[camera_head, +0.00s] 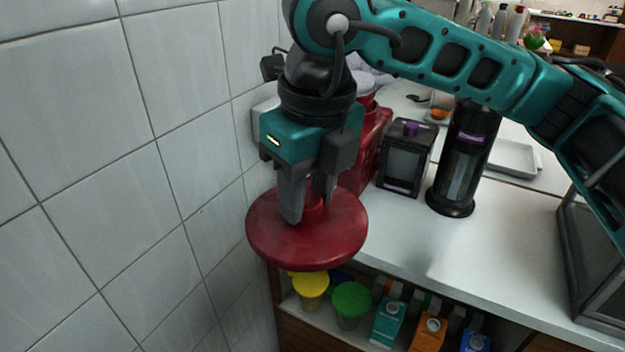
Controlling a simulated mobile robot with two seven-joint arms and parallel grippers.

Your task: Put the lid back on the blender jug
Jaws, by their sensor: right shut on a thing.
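A wide round dark-red lid (290,245) with a raised knob (313,205) in its middle hangs in front of the tiled wall, beyond the counter's left end. My right gripper (308,200) points down over it, with its fingers shut on the knob. The lid is held roughly level and covers part of the counter's corner. I cannot make out the blender jug for sure; it may be hidden behind my arm or the lid. My left gripper is not in view.
A red slotted container (372,148), a black box with a purple knob (406,158) and a tall black cylinder (463,160) stand on the white counter (450,240). The counter's front middle is clear. Cups and cartons (388,322) fill the shelf below.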

